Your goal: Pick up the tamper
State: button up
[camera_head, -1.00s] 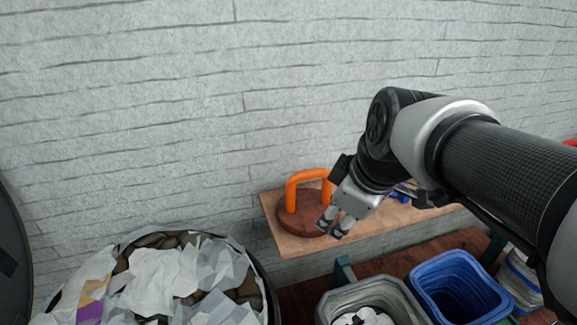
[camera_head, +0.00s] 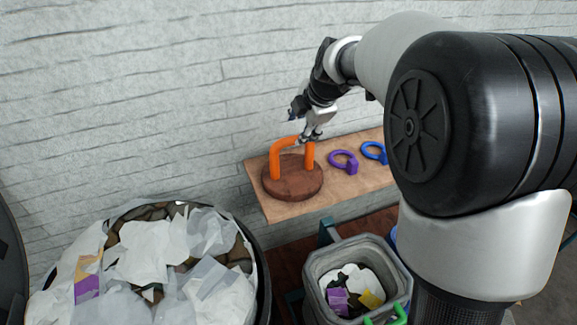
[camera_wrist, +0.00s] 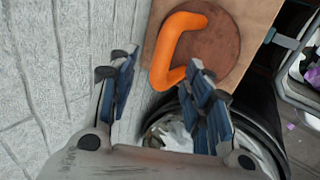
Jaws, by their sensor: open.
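The tamper (camera_head: 292,184) stands on a light wooden shelf. It has a round brown base and an orange U-shaped handle (camera_head: 275,160). My gripper (camera_head: 307,140) is at the top right of the handle in the head view, overlapping it there. In the wrist view, my gripper (camera_wrist: 160,80) is open and empty, its two blue-padded fingers apart. The orange handle (camera_wrist: 166,50) shows beyond and partly between the fingertips, its lower end close to the right finger. I cannot tell whether a finger touches it. The right finger hides part of the tamper's base (camera_wrist: 214,48).
A purple ring tool (camera_head: 345,161) and a blue ring tool (camera_head: 374,152) lie right of the tamper on the shelf (camera_head: 265,203). A grey brick wall is behind. Below are a large bin of crumpled paper (camera_head: 150,255) and a grey bin (camera_head: 398,284).

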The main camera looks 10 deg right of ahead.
aim_at(295, 137)
jog(key=x, duration=0.4)
jog(key=shift+b, duration=0.3)
jog(key=b+x, duration=0.1)
jog(key=x, duration=0.4)
jog(key=shift+s+a+f, duration=0.15)
jog(key=shift+a+f, duration=0.05)
jog(key=shift+f, duration=0.05)
jog(key=shift+s+r, duration=0.1)
grip_shut()
dwell(0.4)
jog(key=shift+r, duration=0.1)
